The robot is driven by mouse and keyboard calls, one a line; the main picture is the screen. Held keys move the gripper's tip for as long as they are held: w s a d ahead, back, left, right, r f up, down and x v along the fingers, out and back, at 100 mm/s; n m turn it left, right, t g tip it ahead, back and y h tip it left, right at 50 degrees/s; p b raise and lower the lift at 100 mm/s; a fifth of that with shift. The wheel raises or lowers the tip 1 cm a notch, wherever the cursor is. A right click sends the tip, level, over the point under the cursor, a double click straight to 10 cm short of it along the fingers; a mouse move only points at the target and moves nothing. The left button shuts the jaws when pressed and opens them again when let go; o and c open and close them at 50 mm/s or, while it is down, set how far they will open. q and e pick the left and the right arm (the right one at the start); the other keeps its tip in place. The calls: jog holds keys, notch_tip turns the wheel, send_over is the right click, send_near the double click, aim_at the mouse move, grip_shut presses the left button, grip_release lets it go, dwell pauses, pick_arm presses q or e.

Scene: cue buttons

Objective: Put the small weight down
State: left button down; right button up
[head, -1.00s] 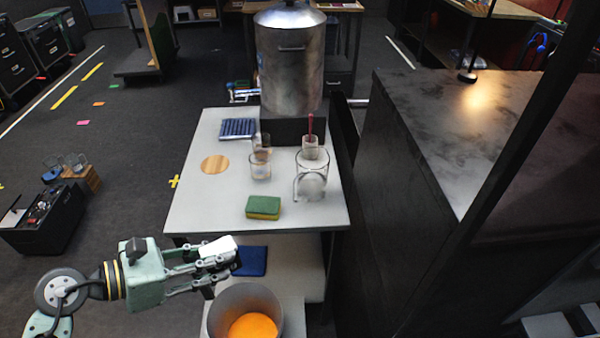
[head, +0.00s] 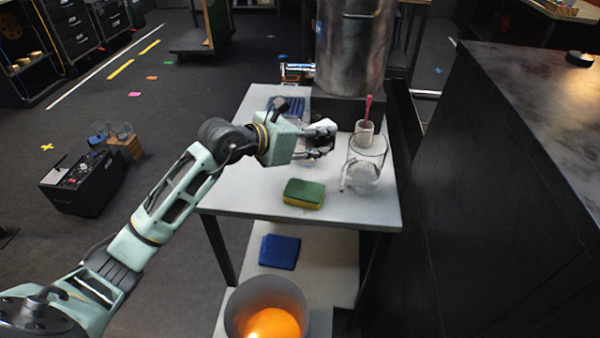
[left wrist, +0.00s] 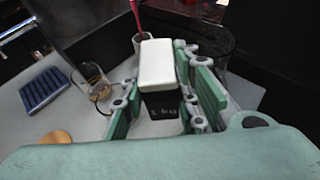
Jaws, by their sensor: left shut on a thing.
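My left gripper (head: 324,142) reaches over the back half of the white table (head: 250,185). It is shut on the small weight (head: 322,127), whose white top shows between the fingers. In the left wrist view, the small weight (left wrist: 157,65) has a white top and a dark body with pale marks, held between the green finger links (left wrist: 208,95). Its underside is hidden, so I cannot tell whether it touches the table. My right gripper is not in view.
A green and yellow sponge (head: 304,193) lies nearer the front. A clear jug (head: 365,165) and a small cup (head: 364,132) with a red stick stand right of the gripper. A big metal pot (head: 350,45) stands behind. The left wrist view shows a blue ridged pad (left wrist: 45,88).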

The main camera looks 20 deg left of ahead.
pick_arm(q)
jog(key=shift+w+a+r, duration=0.15)
jog(key=shift+w+r, duration=0.15)
jog(key=shift+r, duration=0.05)
jog(key=shift+a+f, duration=0.2)
jog(key=shift+a, duration=0.1)
jog(key=s+a+f, duration=0.1)
jog(key=a+f, duration=0.1)
jog(key=a, duration=0.1)
jog(key=s+a+f, duration=0.1)
jog(key=a+f, duration=0.1)
jog(key=a, duration=0.2)
jog(key=s+a+f, duration=0.1)
jog(key=a+f, duration=0.1)
jog(key=a, duration=0.1)
jog(key=shift+s+a+f+p, duration=0.15)
jog(key=shift+s+f+p, duration=0.1)
jog(key=shift+s+p, duration=0.1)
jog(key=shift+f, duration=2)
jog(key=shift+f, duration=0.1)
jog(key=c, duration=1.8)
grip_release()
jog(key=shift+s+f, duration=0.1)
jog(key=shift+f, duration=0.2)
jog(key=shift+c, duration=0.2)
jog(key=o, duration=0.5)
jog(key=shift+c, duration=0.2)
jog(key=shift+r, duration=0.1)
